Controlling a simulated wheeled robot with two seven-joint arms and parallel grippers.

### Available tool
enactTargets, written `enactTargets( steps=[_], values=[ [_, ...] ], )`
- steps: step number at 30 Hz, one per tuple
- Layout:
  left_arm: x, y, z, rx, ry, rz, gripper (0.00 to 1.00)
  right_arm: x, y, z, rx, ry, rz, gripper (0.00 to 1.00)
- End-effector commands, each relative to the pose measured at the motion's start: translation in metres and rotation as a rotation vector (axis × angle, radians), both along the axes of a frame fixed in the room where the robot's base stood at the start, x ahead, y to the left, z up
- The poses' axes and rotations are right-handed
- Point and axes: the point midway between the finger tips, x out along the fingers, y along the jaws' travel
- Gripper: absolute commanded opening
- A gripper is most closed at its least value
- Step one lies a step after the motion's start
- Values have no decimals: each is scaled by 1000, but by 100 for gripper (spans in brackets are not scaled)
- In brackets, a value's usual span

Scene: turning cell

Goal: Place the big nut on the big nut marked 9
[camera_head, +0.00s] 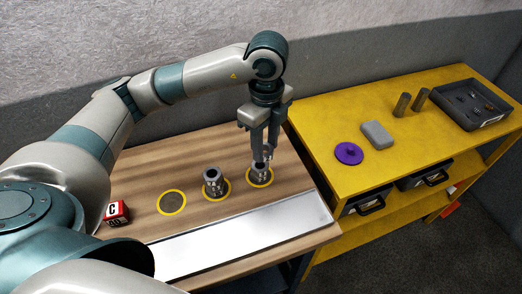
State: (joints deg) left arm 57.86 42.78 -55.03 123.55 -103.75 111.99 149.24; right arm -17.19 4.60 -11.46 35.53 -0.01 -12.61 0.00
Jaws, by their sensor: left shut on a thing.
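My left gripper (263,158) points down over the right yellow ring on the wooden table. It is shut on a small grey metal piece, which looks like the big nut (259,174). The fingertips cover its top, and I cannot tell whether it rests on another nut. A second grey metal nut-like piece, or a short stack (212,184), stands upright in the middle yellow ring. The left yellow ring (172,202) holds only a flat dark disc. I cannot read a 9 on any piece. My right gripper is out of view.
A red block marked C (117,212) sits at the table's left. A bright metal plate (240,238) lies along the front edge. On the yellow bench (345,178) are a purple disc (348,153), a grey block (377,135), two upright cylinders (402,105) and a dark tray (442,110).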

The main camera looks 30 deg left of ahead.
Motion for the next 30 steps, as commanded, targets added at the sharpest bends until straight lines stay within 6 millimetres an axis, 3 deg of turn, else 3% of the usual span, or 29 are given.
enactTargets(
  steps=[4,17,25,30],
  values=[
    [0,11,-6,0,0,0,8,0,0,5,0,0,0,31],
    [0,12,-10,-1,0,0,8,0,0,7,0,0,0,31],
    [-1,12,-39,0,2,1,8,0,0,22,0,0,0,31],
    [0,12,-47,0,-2,0,8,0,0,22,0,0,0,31]
  ],
)
